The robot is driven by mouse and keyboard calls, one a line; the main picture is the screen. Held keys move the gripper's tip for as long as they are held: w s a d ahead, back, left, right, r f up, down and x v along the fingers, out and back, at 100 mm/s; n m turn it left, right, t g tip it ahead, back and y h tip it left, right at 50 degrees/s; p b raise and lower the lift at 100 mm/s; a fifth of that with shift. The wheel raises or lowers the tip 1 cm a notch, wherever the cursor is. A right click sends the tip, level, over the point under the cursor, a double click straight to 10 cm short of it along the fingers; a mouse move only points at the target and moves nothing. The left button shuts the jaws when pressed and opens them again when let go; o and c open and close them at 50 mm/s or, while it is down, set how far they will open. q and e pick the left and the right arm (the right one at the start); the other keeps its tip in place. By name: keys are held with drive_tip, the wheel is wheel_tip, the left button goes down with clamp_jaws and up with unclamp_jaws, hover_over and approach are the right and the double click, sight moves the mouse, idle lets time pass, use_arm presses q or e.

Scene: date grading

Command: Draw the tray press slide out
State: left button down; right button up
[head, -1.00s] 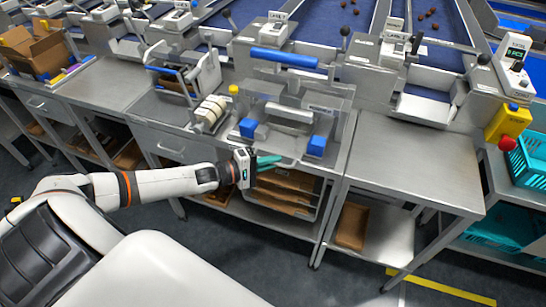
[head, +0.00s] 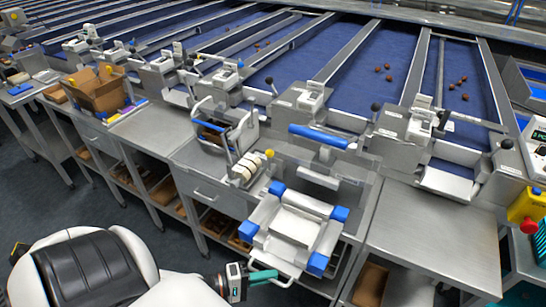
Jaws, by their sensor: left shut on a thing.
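The tray press (head: 346,168) stands on the steel bench, with a blue bar handle (head: 318,136) across its top. Its slide (head: 297,224), a pale metal plate with blue corner blocks, sticks out toward me past the bench's front edge. A metal loop handle (head: 284,268) is at the slide's front. My left gripper (head: 268,277), with green fingers, is shut on this loop handle at its left side. The fingertips partly cover the handle. My right gripper is out of view.
A roller device with a yellow knob (head: 248,168) stands just left of the slide. A bare steel table (head: 430,225) is to the right. A cardboard box (head: 100,90) sits on the bench at left. Blue belts with dates run behind.

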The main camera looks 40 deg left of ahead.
use_arm(q)
drive_tip(key=shift+s+d, duration=0.1)
drive_tip(key=shift+s, duration=0.2)
drive_tip(key=c, duration=1.5)
unclamp_jaws()
drive_tip(key=shift+w, duration=0.1)
drive_tip(key=b+v, duration=0.1)
drive_tip(key=v, duration=1.1)
drive_tip(key=shift+b, duration=0.35)
